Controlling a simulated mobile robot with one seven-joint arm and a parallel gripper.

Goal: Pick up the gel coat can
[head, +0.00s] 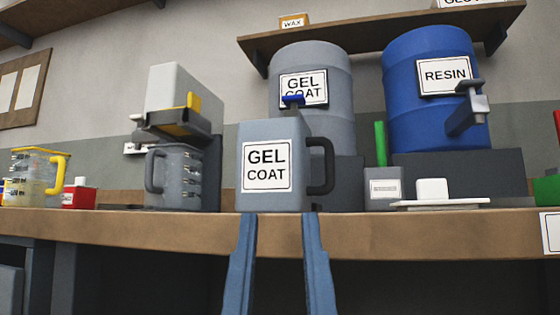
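The gel coat can (268,165) is a grey, boxy can with a white "GEL COAT" label and a dark handle on its right side. It stands upright on the wooden bench (150,225), close to the front edge.
A grey gel coat barrel (318,60) and a blue resin barrel (410,120) stand behind the can. To the left are a clear measuring jug (182,178), a dispenser-like machine (178,90) and a red container (78,197). To the right are a small grey tin (382,192) and a white plate (440,203).

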